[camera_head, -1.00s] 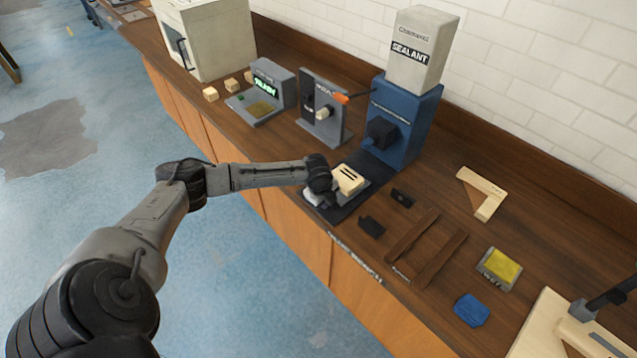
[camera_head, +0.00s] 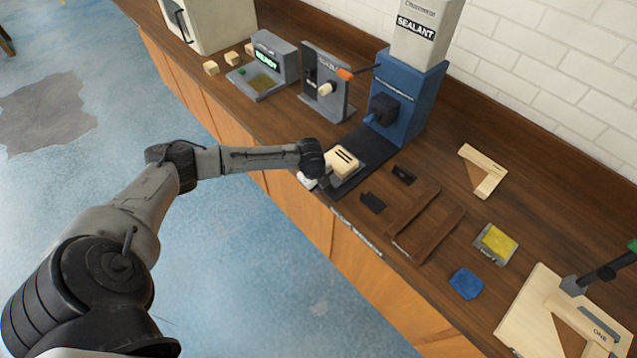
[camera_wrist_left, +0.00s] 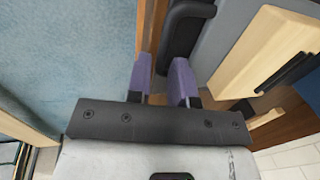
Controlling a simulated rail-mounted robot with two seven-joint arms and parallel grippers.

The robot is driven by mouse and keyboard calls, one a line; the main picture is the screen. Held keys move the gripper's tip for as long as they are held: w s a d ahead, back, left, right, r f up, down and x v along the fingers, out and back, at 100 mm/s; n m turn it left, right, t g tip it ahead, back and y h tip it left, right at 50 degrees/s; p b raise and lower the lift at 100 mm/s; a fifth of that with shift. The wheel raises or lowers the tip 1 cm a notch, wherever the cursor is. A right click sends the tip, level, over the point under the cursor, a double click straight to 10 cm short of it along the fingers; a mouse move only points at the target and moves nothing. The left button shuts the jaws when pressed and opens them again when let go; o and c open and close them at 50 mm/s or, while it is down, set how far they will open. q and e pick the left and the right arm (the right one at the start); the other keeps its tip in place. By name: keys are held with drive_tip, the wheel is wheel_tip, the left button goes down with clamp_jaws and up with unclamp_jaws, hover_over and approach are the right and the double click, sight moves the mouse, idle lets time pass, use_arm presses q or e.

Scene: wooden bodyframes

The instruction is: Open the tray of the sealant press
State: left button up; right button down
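The sealant press is a blue body (camera_head: 412,100) with a pale container marked SEALANT (camera_head: 425,32) on top. A dark base plate (camera_head: 374,146) runs from it toward the counter's front edge. Its grey tray (camera_head: 353,174) is at the front end of that plate, clear of the blue body, with a slotted pale wooden block (camera_head: 342,162) on it. My left gripper (camera_head: 312,182) is at the tray's front. In the wrist view my left gripper's purple fingers (camera_wrist_left: 161,80) are apart, with the tray's dark handle (camera_wrist_left: 187,35) just beyond and partly between them. Contact is unclear. My right gripper is out of view.
A grey lever device (camera_head: 326,85) and a READY-display unit (camera_head: 266,70) stand left of the press. Small black brackets (camera_head: 372,202), a brown wooden frame (camera_head: 420,225), a yellow-topped block (camera_head: 496,243) and a blue piece (camera_head: 466,283) lie to the right. Bare counter lies between them.

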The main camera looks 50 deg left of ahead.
use_arm(q)
wheel_tip(320, 180, up, 13)
drive_tip(key=s, duration=0.2)
drive_tip(key=shift+s+d+r+p, duration=0.15)
drive_tip(key=shift+s+r+p, duration=0.05)
drive_tip(key=shift+s+p, duration=0.2)
drive_tip(key=shift+w, duration=0.1)
idle(0.5)
